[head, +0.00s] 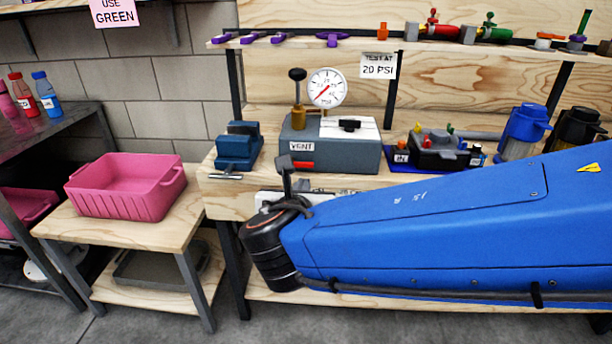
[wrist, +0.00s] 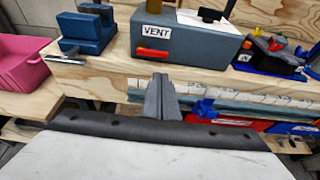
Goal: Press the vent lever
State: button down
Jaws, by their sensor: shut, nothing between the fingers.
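The vent lever is a small red bar (head: 303,165) on the front face of the grey test box (head: 345,158), under a white VENT label. It also shows in the wrist view (wrist: 153,53), at the left of the box front. My gripper (head: 284,163) is shut and empty. In the head view its tip appears just left of the lever. In the wrist view the shut fingers (wrist: 160,82) point towards the box, below the lever in the picture, with bench edge showing between them. I see no contact. A round pressure gauge (head: 327,88) stands on the box.
A blue vise (head: 237,148) sits left of the box. A blue tray with a black fixture (head: 440,152) and a blue canister (head: 523,130) stand to the right. A pink bin (head: 128,187) is on the low side table. A shelf with valves runs above. Red and blue bins show below the bench.

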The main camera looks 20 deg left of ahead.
aim_at(308, 164)
jog(key=shift+a, duration=0.1)
dwell(0.3)
jog(key=x, duration=1)
jog(key=shift+r+n, duration=0.25)
jog(key=shift+n, duration=0.25)
dwell(0.4)
notch_tip(308, 164, up, 2)
jog(key=n+t+h, duration=0.1)
jog(key=n+h, duration=0.1)
jog(key=n, duration=0.2)
jog(key=shift+a, duration=0.1)
jog(key=shift+s+a+r+n+t+h, duration=0.15)
jog(key=shift+r+n+h, duration=0.15)
jog(key=shift+n, duration=0.2)
jog(key=shift+a+r+n+t+h, duration=0.15)
jog(key=shift+r+n+h, duration=0.1)
jog(key=shift+n+h, duration=0.2)
jog(key=n, duration=0.1)
jog(key=r+n+t+h, duration=0.1)
jog(key=n, duration=0.1)
jog(key=shift+s+a+r, duration=0.1)
jog(key=shift+a+r, duration=0.05)
jog(key=shift+a, duration=0.2)
jog(key=shift+s, duration=0.1)
